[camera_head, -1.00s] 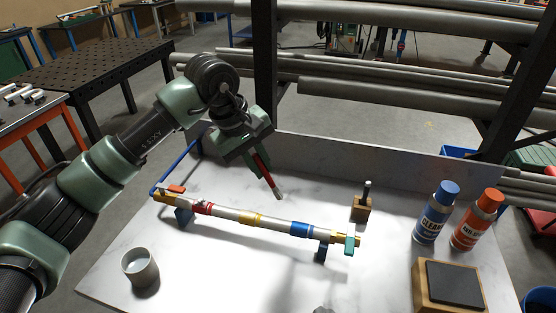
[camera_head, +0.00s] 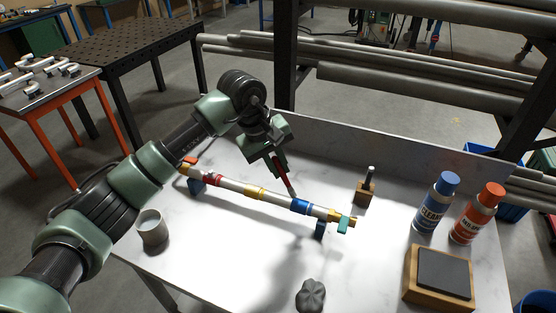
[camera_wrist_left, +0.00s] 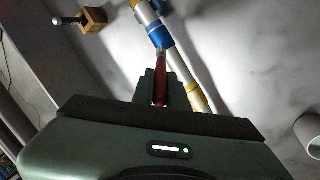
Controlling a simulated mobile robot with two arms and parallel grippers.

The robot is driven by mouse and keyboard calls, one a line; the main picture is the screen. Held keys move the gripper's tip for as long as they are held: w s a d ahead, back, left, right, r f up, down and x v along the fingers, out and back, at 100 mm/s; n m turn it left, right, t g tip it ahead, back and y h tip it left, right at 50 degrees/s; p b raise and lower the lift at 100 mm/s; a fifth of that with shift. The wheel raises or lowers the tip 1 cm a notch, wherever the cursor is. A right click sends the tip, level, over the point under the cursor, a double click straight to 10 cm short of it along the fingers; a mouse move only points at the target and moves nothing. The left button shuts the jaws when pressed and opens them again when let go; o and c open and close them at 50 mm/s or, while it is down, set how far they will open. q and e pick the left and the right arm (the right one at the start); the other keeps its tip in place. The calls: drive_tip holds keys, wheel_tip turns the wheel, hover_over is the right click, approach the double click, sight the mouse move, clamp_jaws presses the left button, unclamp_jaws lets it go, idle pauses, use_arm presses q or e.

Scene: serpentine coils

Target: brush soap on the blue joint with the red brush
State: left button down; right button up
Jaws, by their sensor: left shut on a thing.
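My left gripper (camera_head: 276,160) is shut on the red brush (camera_head: 281,173), which points down toward the pipe with its pale tip lowest. The blue joint (camera_head: 301,206) is a blue band near the right end of the pale pipe (camera_head: 236,187). In the head view the brush tip is just above and left of the blue joint. In the left wrist view the red brush (camera_wrist_left: 161,88) reaches from between the fingers toward the blue joint (camera_wrist_left: 160,39), its tip very close to it. I cannot tell whether they touch. My right gripper is not in view.
The pipe also has red (camera_head: 213,180) and yellow (camera_head: 257,192) bands. A grey cup (camera_head: 153,230), a wooden block with a peg (camera_head: 365,190), blue (camera_head: 435,205) and orange (camera_head: 477,215) bottles, a dark-topped wooden box (camera_head: 440,278) and a grey lobed thing (camera_head: 311,296) stand around it.

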use_arm(q)
drive_tip(key=shift+w+a+f, duration=0.1)
drive_tip(key=shift+f, duration=0.1)
idle(0.5)
drive_tip(key=shift+f, duration=0.2)
drive_tip(key=shift+f+b, duration=0.3)
drive_tip(key=shift+b, duration=0.25)
drive_tip(key=shift+d, duration=0.25)
drive_tip(key=shift+s+d+b, duration=0.3)
drive_tip(key=shift+d+b, duration=0.1)
drive_tip(key=shift+d, duration=0.25)
drive_tip(key=shift+s+d+b, duration=0.25)
drive_tip(key=shift+d+b, duration=0.1)
drive_tip(key=shift+d, duration=0.25)
